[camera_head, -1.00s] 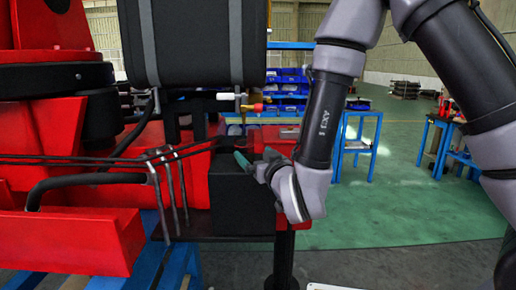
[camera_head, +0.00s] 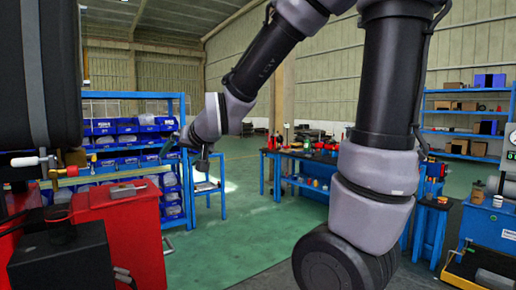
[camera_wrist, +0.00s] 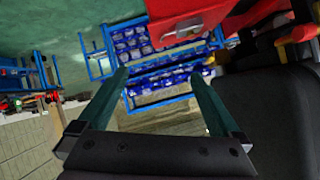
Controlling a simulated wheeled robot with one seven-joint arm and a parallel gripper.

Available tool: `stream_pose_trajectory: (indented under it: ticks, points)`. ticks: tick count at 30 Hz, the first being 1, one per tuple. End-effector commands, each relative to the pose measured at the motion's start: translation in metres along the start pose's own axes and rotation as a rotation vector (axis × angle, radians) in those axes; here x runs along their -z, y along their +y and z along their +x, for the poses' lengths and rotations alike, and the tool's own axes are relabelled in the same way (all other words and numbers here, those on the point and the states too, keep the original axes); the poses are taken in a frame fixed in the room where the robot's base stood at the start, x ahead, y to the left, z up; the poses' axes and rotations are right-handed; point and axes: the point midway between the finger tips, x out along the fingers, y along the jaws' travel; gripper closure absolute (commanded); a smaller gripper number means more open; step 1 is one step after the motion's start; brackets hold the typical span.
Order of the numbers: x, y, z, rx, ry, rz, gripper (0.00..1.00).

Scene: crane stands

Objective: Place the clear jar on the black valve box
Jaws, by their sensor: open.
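The black valve box (camera_head: 62,262) stands at the lower left of the head view, beside a red block, partly cut off by the frame edge. Its top looks dark, with a small dark shape on it that I cannot identify. I cannot make out the clear jar in any view. My gripper (camera_head: 180,153) is raised, up and to the right of the box in the picture and apart from it. In the wrist view my gripper (camera_wrist: 158,76) shows two teal fingers spread wide with nothing between them.
A red block (camera_head: 125,215) with a flat grey item stands beside the box. A black tank (camera_head: 38,75) hangs above left. Blue shelving with bins (camera_head: 125,140) stands behind. A blue workbench (camera_head: 310,165) with bottles is further right. Green floor between is clear.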

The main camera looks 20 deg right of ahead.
Motion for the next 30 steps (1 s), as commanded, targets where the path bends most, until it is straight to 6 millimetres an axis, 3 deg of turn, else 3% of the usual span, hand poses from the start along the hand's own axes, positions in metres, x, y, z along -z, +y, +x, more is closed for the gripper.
stream_pose_trajectory:
  ticks: [2, 6, 9, 13, 18, 30]
  points:
    - [0.011, 0.028, -0.037, -0.047, -0.046, 0.047, 0.0]
    - [0.005, 0.068, -0.101, -0.131, -0.155, 0.125, 0.0]
    - [-0.007, 0.088, -0.143, -0.184, -0.22, 0.18, 0.0]
    - [-0.023, 0.102, -0.183, -0.233, -0.281, 0.241, 0.0]
    - [-0.034, 0.107, -0.203, -0.258, -0.317, 0.277, 0.0]
    - [-0.035, 0.106, -0.204, -0.258, -0.322, 0.28, 0.0]
